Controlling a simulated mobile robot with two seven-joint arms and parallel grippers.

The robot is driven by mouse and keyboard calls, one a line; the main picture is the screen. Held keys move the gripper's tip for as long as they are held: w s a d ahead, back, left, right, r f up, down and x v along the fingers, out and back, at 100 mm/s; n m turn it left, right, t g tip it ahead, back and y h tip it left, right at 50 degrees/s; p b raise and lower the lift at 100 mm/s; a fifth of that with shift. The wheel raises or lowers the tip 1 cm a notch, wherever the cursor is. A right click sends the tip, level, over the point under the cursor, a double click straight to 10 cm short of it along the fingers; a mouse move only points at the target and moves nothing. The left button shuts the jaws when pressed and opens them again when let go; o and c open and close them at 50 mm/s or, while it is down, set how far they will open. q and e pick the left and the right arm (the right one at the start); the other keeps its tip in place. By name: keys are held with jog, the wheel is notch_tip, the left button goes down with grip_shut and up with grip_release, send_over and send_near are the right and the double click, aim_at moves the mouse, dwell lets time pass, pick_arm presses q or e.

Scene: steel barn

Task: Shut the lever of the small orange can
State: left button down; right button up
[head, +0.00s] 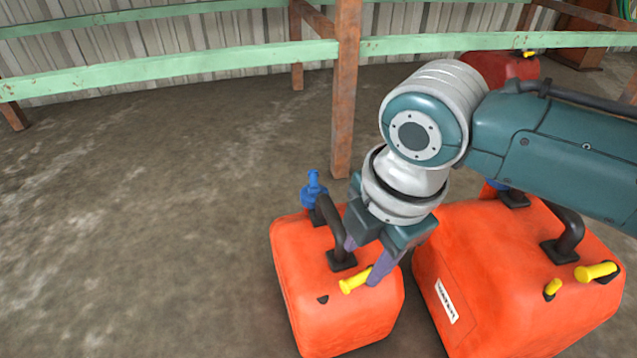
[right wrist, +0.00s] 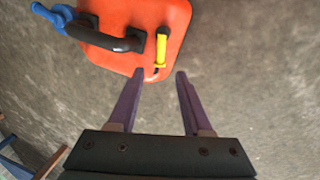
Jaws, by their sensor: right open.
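The small orange can (head: 300,283) stands on the floor in the lower middle of the head view, with a dark handle (head: 332,226) and a blue spout (head: 313,186). Its yellow lever (head: 353,281) is on the top, beside the handle. My right gripper (head: 362,262) is open and empty over this can, one finger close to the lever. In the right wrist view the can (right wrist: 180,20) is at the top. The lever (right wrist: 161,48) lies just beyond the gap between the open fingertips (right wrist: 160,73); I cannot tell if they touch. My left gripper is not seen.
A larger orange can (head: 495,290) with a thick yellow lever (head: 596,271) and a smaller yellow piece (head: 552,289) stands close at right. A red can (head: 497,68) is behind my right arm. A rusty post (head: 345,110) and green rails (head: 170,70) stand behind. The floor at left is clear.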

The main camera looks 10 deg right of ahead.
aim_at(353, 281)
jog(key=f+b, duration=0.2)
jog(key=f, duration=0.1)
jog(key=w+f+b, duration=0.1)
jog(key=f+b, duration=0.2)
jog(key=shift+w+a+f, duration=0.15)
jog(key=shift+a+f, duration=0.05)
jog(key=shift+f, duration=0.2)
jog(key=shift+c, duration=0.2)
jog(key=shift+c, duration=0.7)
grip_shut()
